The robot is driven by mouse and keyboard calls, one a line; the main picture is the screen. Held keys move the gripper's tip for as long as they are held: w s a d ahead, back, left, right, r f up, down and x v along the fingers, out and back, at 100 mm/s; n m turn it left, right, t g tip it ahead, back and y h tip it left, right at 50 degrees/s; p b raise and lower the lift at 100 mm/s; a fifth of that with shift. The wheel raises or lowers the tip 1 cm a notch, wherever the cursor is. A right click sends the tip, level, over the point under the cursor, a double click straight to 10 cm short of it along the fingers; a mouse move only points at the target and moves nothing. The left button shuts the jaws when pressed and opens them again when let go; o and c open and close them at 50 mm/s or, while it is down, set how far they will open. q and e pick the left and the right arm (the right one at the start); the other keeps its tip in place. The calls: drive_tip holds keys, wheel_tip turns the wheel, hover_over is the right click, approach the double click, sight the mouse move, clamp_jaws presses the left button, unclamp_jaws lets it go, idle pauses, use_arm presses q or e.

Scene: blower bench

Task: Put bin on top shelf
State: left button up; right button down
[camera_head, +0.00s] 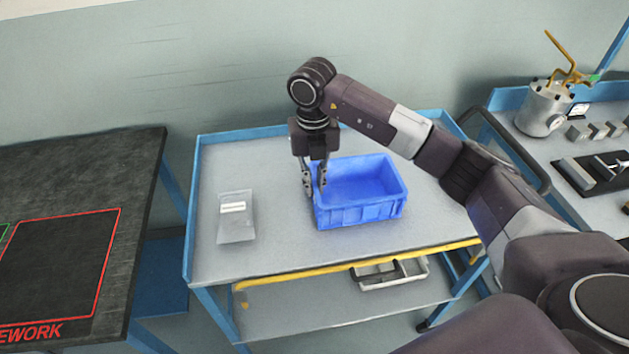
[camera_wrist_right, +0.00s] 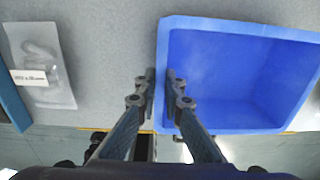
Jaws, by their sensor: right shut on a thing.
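The blue bin (camera_head: 361,209) stands upright on the top shelf (camera_head: 270,255) of the blue-framed cart, right of its middle. It also shows in the right wrist view (camera_wrist_right: 236,78). Inside, it looks empty. My right gripper (camera_head: 314,192) points down at the bin's left wall and is shut on that wall. In the right wrist view its fingers (camera_wrist_right: 160,98) straddle the left rim, one inside the bin and one outside. My left gripper is not in view.
A clear bag with a white label (camera_head: 236,217) lies on the top shelf left of the bin. A grey tray (camera_head: 390,273) is on the lower shelf. A dark bench (camera_head: 70,180) stands left. A bench with a metal pot (camera_head: 545,107) stands right.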

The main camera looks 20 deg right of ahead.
drive_tip(key=c, duration=2.5)
unclamp_jaws()
drive_tip(key=o, duration=0.5)
drive_tip(key=shift+c, duration=0.2)
drive_tip(key=shift+r, duration=0.55)
wheel_tip(320, 180, up, 11)
drive_tip(key=b, duration=0.2)
